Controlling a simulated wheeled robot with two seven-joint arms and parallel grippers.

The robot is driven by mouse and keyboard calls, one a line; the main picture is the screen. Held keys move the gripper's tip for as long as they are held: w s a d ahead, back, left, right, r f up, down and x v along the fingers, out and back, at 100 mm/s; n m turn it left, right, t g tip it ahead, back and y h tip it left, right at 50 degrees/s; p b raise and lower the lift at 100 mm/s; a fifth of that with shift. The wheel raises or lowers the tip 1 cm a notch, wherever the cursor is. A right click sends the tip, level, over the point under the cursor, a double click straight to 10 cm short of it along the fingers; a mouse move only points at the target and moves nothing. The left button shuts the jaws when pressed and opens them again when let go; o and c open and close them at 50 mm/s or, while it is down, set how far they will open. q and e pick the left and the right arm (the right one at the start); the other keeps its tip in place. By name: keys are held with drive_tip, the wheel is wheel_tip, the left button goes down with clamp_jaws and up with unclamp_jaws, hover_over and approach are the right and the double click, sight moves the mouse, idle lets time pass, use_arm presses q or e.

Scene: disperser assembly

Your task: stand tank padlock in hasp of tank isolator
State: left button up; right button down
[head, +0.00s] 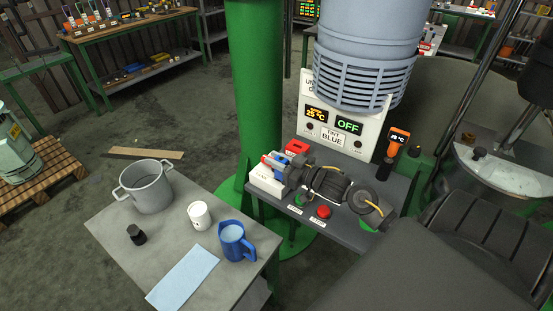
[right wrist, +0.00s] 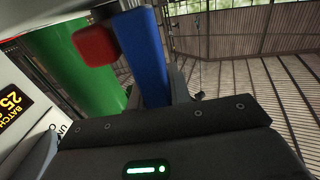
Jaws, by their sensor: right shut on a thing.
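My right gripper (head: 280,163) is at the left end of the bench under the tank, close to a white box (head: 266,183). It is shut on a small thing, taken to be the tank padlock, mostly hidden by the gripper. In the right wrist view a red block (right wrist: 95,45) sits against a long blue piece (right wrist: 143,55) beyond the dark gripper body. A red box (head: 293,150) stands just behind the gripper in the head view, perhaps the tank isolator. The hasp and shackle cannot be made out. My left gripper is not in view.
A white panel with displays (head: 340,128) stands behind the bench. A red button (head: 323,212) and an orange thermometer (head: 398,140) are on the bench. The grey table (head: 120,215) holds a pot (head: 148,188), a white mug (head: 199,215), a blue jug (head: 235,243) and a blue cloth (head: 184,278).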

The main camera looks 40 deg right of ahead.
drive_tip(key=shift+f, duration=0.5)
drive_tip(key=c, duration=1.2)
unclamp_jaws()
